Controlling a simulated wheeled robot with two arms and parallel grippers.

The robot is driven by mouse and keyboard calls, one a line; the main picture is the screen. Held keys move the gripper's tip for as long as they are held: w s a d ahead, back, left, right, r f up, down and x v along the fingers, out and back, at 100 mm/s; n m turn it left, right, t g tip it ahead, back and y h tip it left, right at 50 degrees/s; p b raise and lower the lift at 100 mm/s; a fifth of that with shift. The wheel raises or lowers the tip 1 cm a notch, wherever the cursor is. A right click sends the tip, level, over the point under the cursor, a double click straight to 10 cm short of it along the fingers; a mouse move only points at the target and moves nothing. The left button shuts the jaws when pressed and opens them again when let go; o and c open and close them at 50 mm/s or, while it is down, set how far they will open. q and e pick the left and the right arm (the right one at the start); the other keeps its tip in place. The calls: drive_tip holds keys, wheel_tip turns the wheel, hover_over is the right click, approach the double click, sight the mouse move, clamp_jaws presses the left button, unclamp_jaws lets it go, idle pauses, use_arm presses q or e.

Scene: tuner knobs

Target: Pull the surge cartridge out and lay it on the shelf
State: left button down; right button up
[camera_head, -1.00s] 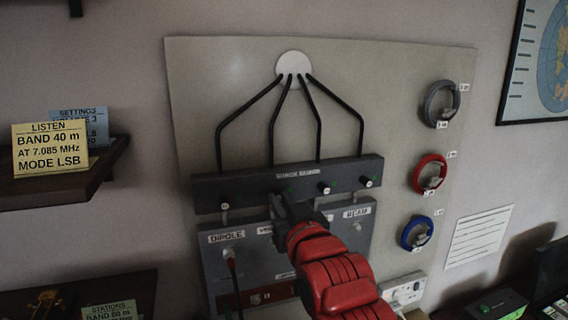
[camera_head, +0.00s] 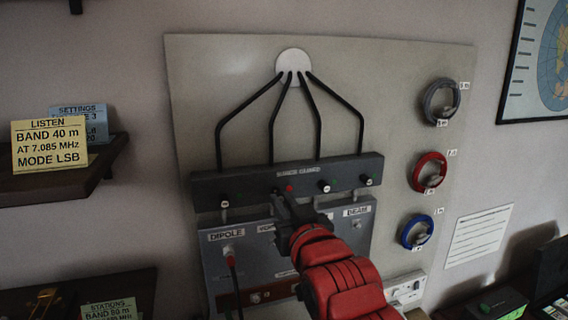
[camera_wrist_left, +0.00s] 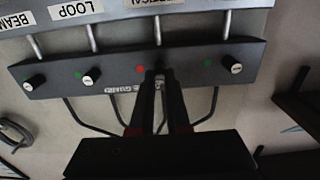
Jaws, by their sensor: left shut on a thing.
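The dark surge guard bar (camera_head: 240,185) runs across the wall panel, with several black cartridges along it. My left gripper (camera_head: 281,198) is at the bar's second position from the left. It is shut on a surge cartridge (camera_wrist_left: 158,83), which is mostly hidden between the fingers in the left wrist view. A red light (camera_head: 289,188) shows beside that position; the other positions show green lights. I cannot tell how far the cartridge is out of its socket. A wooden shelf (camera_head: 112,160) is at the left, and a lower one (camera_head: 145,290) is beneath it. My right gripper is not in view.
Cards stand on the upper shelf, including a yellow card (camera_head: 48,146); its front right part looks bare. Black cables rise from the bar to a white disc (camera_head: 294,67). A red plug lead (camera_head: 234,275) hangs at the dipole socket. Coiled cables (camera_head: 429,171) hang at the right.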

use_arm(q)
drive_tip(key=shift+b+v, duration=0.6)
drive_tip(key=shift+v, duration=1.7)
